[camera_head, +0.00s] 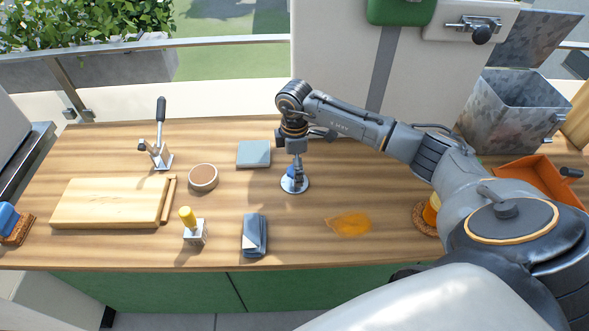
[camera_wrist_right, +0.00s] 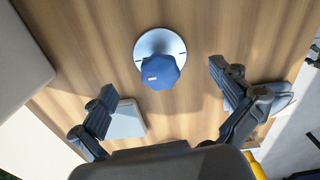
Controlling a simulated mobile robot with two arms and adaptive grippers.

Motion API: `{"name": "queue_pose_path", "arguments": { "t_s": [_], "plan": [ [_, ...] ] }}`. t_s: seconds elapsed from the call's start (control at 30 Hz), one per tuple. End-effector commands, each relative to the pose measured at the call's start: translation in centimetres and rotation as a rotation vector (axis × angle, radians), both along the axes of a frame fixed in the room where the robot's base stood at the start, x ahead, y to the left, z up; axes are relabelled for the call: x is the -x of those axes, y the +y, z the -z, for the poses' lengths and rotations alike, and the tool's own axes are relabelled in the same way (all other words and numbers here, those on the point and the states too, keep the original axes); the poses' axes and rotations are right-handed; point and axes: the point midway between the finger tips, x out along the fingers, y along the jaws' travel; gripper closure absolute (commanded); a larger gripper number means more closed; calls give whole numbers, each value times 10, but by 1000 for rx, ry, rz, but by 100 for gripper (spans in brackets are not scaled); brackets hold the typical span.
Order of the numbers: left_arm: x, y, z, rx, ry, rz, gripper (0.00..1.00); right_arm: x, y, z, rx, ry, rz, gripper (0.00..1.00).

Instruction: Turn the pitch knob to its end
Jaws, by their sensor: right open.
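The pitch knob, a blue faceted knob (camera_wrist_right: 160,73), sits on a round silver dial plate (camera_wrist_right: 172,43) with dark marks at its edge. In the head view the plate (camera_head: 295,183) lies on the wooden table, and the knob is partly hidden by my gripper. My right gripper (camera_head: 297,158) points down above the knob. In the right wrist view its two fingers (camera_wrist_right: 163,80) are spread wide, one on each side of the knob, with clear gaps and no contact visible. My left gripper is not in view.
A grey-blue square (camera_head: 254,153) lies left of the dial, and a folded dark cloth (camera_head: 254,236) lies nearer the front edge. An amber puddle (camera_head: 349,223) is at right. A lever device (camera_head: 159,150), round brown-topped dish (camera_head: 203,177) and yellow-handled block (camera_head: 193,229) stand left.

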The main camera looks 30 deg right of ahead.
Motion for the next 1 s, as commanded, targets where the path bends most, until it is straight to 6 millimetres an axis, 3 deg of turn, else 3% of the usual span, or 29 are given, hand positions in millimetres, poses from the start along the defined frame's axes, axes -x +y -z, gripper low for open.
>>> {"name": "queue_pose_path", "arguments": {
  "t_s": [0.17,0.8,1.0],
  "plan": [
    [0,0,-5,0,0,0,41,0,0,-6,0,-1,0,0],
    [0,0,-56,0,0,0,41,0,0,-69,0,-1,1,0],
    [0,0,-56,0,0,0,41,0,0,-70,0,0,0,0]
  ]
}}
